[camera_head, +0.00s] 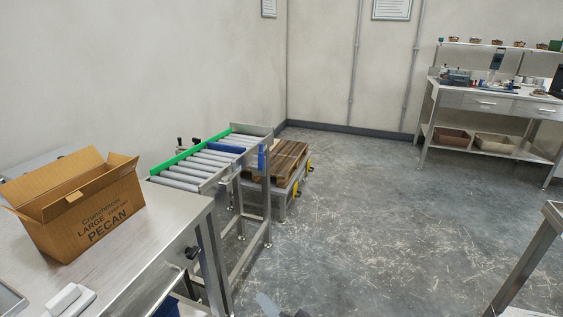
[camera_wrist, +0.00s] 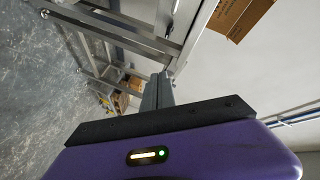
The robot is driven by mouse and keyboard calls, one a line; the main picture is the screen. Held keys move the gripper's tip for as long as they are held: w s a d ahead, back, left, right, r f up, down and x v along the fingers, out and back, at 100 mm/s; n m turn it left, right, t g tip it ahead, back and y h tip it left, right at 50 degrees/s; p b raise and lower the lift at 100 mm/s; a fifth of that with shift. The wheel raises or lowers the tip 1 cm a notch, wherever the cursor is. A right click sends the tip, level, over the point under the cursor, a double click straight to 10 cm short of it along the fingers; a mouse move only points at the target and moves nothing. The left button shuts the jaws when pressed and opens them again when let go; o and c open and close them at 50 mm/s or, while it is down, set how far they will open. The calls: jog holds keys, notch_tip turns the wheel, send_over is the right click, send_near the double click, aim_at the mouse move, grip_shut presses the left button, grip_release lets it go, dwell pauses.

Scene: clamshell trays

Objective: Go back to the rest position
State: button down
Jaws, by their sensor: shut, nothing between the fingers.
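My gripper (camera_wrist: 158,80) shows in the wrist view, with its purple body and black bar along the bottom and its grey fingers together in the middle. The fingers are shut with nothing held between them. They point past a metal frame, and a bit of open cardboard box (camera_wrist: 240,15) shows beyond at the upper right. In the head view the gripper cannot be made out clearly; only small grey and dark parts show at the bottom edge.
A cardboard box marked PECAN (camera_head: 90,205) stands open on a steel table (camera_head: 150,245) at left. A roller conveyor (camera_head: 205,165) and a wooden pallet (camera_head: 278,160) stand behind it. A workbench (camera_head: 490,103) is at back right. A metal table corner (camera_head: 535,250) juts in at right. The middle floor is clear.

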jog(key=s+d+r+n+t+h+p, duration=0.3)
jog(key=s+d+h, duration=0.4)
jog(key=s+d, duration=0.95)
jog(key=s+d+r+h, duration=0.1)
jog(key=s+d+r, duration=0.1)
jog(key=s, duration=0.5)
jog(key=s+d+r+h+p, duration=0.1)
jog(key=s+d+r, duration=0.1)
jog(key=s, duration=0.6)
jog(key=s+d+r+p, duration=0.1)
jog(key=s+d+r, duration=0.2)
jog(key=s, duration=0.4)
jog(key=shift+s+r+n+g+h, duration=0.25)
jog(key=shift+s+n+g+h, duration=0.15)
